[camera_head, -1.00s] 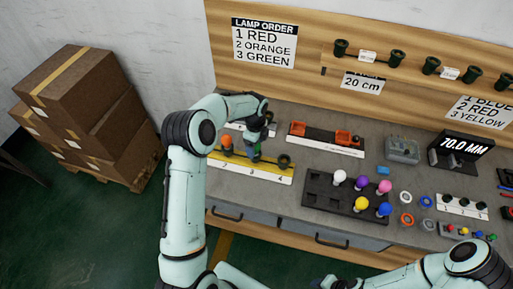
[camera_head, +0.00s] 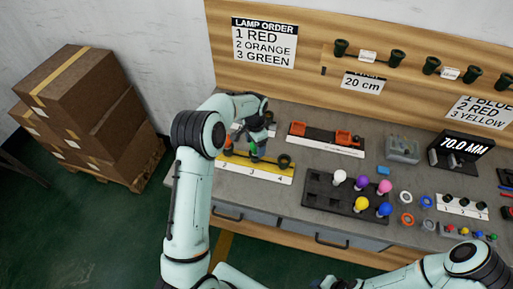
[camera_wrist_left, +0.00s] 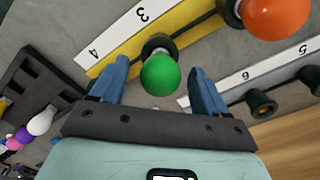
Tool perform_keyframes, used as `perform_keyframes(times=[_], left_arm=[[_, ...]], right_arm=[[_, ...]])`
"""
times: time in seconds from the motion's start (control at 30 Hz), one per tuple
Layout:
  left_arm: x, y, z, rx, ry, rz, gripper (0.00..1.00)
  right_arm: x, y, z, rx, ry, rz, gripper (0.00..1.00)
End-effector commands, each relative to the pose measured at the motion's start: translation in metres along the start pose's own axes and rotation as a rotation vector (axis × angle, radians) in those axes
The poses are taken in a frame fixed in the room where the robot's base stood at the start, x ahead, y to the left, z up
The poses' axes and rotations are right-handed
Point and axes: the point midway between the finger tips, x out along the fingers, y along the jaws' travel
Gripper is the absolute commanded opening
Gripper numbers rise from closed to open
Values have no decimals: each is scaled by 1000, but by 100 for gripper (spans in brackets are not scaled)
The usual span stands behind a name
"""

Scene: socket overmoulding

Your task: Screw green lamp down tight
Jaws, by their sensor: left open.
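The green lamp (camera_wrist_left: 160,75) stands in a dark socket (camera_wrist_left: 157,43) on the yellow strip (camera_head: 270,173); how deep it sits cannot be told. In the head view the green lamp (camera_head: 253,149) shows only in part behind my gripper. My left gripper (camera_wrist_left: 160,82) is open, with one blue finger on each side of the green lamp and a visible gap to both. The orange lamp (camera_wrist_left: 277,14) stands in the neighbouring socket. My right arm is at the lower right; its gripper end (camera_head: 326,283) is cut off by the bottom edge.
An empty socket (camera_head: 284,161) stands right of the green lamp. A dark rack (camera_head: 318,196) of coloured lamps is further right. Behind the strip, a white-labelled rail (camera_wrist_left: 225,84) carries more sockets. Bare grey bench lies between the strip and the rack.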

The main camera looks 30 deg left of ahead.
Motion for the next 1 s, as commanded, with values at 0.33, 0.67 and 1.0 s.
perform_keyframes(times=[0.33, 0.67, 1.0], left_arm=[[0, 0, 0, -246, 0, 0, 75], [0, 0, 0, -242, 0, 0, 75], [0, 0, 0, -241, 0, 0, 22]], right_arm=[[0, 0, 0, 0, 0, 0, 43], [-2, -1, -2, -1, 3, -1, 43], [-1, -1, -2, -1, 2, -1, 43]])
